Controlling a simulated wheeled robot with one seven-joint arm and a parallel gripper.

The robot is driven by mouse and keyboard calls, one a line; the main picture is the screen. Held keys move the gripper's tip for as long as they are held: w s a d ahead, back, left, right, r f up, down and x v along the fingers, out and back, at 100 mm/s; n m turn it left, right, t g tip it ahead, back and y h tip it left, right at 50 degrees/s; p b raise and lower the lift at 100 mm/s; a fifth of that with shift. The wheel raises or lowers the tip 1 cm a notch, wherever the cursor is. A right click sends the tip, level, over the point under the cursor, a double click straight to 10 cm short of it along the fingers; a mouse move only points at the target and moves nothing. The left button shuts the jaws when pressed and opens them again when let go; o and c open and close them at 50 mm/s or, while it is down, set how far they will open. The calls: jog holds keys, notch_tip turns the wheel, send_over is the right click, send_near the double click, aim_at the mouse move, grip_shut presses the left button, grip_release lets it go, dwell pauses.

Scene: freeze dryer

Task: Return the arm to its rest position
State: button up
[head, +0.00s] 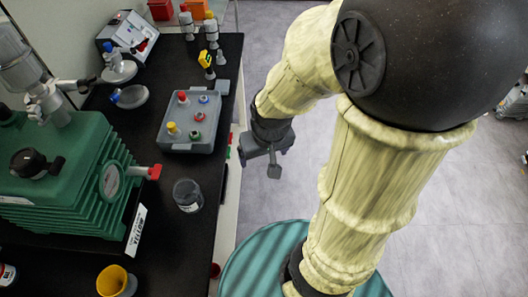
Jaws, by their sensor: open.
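My arm is seen from above in the head view, bent at a large black joint, with pale yellow covers on its links. My gripper (268,163) hangs at the end of the arm, just right of the bench's edge and over the floor. It is open and I see nothing between its fingers. It is apart from the tray and vials on the bench. The inside of the grip is partly hidden by the gripper's own body.
The black bench (150,185) fills the left side. It carries a grey tray (192,147) with several capped vials, a green freeze dryer (65,180), a glass jar (187,195) and a yellow cup (112,281). Grey floor (450,215) lies open to the right.

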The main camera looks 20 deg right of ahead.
jog(key=w+p+v, duration=0.2)
jog(key=p+v, duration=0.7)
jog(key=p, duration=0.1)
jog(key=shift+r, duration=0.6)
grip_shut()
jog(key=shift+w, duration=0.2)
